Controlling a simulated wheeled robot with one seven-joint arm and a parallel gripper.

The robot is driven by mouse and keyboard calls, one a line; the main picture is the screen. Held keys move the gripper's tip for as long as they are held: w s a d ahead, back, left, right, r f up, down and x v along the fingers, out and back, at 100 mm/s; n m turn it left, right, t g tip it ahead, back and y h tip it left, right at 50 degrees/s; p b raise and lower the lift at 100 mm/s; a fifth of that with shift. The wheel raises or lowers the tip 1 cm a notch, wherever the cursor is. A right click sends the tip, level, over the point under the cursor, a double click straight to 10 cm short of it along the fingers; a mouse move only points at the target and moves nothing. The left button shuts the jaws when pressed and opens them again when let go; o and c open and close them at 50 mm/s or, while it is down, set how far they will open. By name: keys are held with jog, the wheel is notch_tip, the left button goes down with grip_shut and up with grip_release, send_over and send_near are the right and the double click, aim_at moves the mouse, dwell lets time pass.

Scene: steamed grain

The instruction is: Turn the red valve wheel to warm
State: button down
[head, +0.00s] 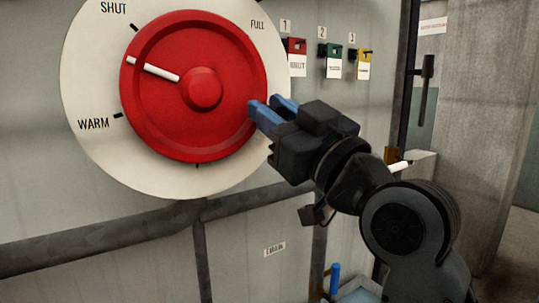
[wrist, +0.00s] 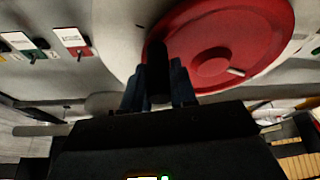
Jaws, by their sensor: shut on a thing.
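The red valve wheel (head: 215,125) is mounted on a round white dial (head: 85,60) marked SHUT, WARM and FULL. The white pointer line (head: 153,69) on the wheel points to the upper left, between the SHUT and WARM marks. My gripper (head: 262,108) is at the wheel's right edge, its blue fingers shut on the rim. In the wrist view, the fingers (wrist: 158,85) meet the edge of the red wheel (wrist: 222,40), and a dark piece between them hides part of the grip.
Small numbered red, green and yellow switches (head: 333,60) with tags sit on the panel right of the dial. A horizontal pipe (head: 100,237) runs below the dial. A dark lever (head: 426,85) hangs farther right. A blue upright object (head: 335,279) stands low beneath my arm.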

aim_at(250, 64)
jog(key=n+b, duration=0.1)
jog(key=r+n+g+b, duration=0.1)
jog(key=shift+w+d+n+y, duration=0.15)
jog(key=shift+d+n+y, duration=0.2)
jog(key=shift+n+y, duration=0.05)
notch_tip(250, 64, up, 2)
jog(key=n+g+y+b, duration=0.1)
jog(key=n, duration=0.2)
jog(key=shift+g+b, duration=0.3)
jog(key=shift+a+r+n+g+y+b, duration=0.15)
jog(key=shift+r+n+g+b, duration=0.35)
jog(key=shift+n, duration=0.55)
jog(key=shift+a+r+n+g+y+b, duration=0.15)
jog(key=shift+r+n+g, duration=0.15)
jog(key=shift+r+n, duration=0.6)
jog(key=shift+d+f, duration=0.1)
jog(key=shift+f, duration=0.05)
jog(key=c, duration=0.9)
grip_release()
jog(key=shift+b+v, duration=0.4)
jog(key=shift+v, duration=3.5)
